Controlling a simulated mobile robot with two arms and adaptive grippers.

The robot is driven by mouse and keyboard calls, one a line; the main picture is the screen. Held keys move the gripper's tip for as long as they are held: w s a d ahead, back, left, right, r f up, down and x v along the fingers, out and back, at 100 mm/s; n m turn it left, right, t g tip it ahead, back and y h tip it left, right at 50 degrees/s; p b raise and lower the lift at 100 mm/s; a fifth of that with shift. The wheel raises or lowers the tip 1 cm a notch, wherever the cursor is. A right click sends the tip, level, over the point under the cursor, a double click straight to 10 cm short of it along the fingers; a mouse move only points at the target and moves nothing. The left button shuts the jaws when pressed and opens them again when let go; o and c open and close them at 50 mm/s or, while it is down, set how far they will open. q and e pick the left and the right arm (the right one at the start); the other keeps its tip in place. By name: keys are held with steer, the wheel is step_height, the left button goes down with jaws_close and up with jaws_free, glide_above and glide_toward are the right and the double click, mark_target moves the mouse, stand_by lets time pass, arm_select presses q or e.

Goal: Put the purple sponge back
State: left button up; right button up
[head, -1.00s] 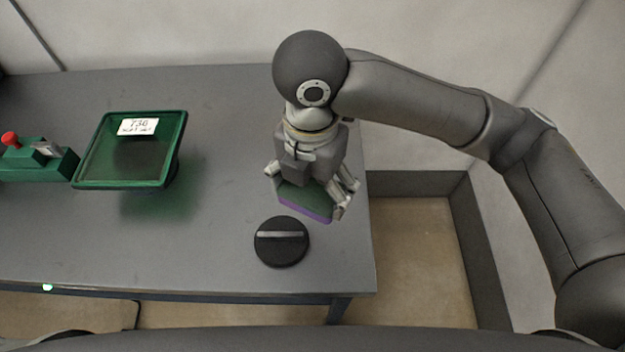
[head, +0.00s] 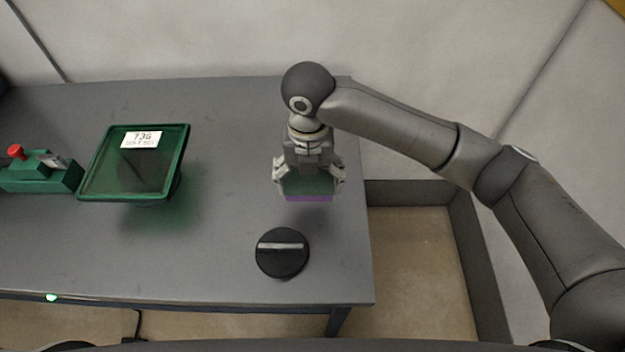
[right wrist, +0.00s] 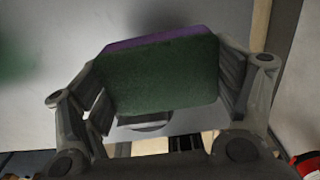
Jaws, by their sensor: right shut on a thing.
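The purple sponge (head: 309,197) has a dark green face and a purple layer. It is between the fingers of my right gripper (head: 308,184), which is shut on it above the right part of the table. In the right wrist view the sponge's green face (right wrist: 162,78) fills the middle, with the purple layer along its far edge. The right gripper's fingers (right wrist: 165,85) press on its two sides. My left gripper is not in view.
A black round knob-like disc (head: 282,252) with a light bar lies on the grey table (head: 230,230), nearer the front edge. A green tray-like panel (head: 137,185) with a label stands at left, beside a green box (head: 40,177) with a red button. The table between is clear.

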mark_target(312, 178)
steer(key=w+f, duration=0.2)
steer(key=shift+d+f, duration=0.25)
steer(key=shift+f, duration=0.05)
steer(key=f+p, duration=0.1)
steer(key=f, duration=0.2)
steer(key=shift+w+d+p, duration=0.1)
steer(key=shift+w+p, duration=0.2)
steer(key=shift+p, duration=0.1)
steer(key=shift+f, duration=0.35)
steer(key=shift+f, duration=0.1)
steer(key=o, duration=0.9)
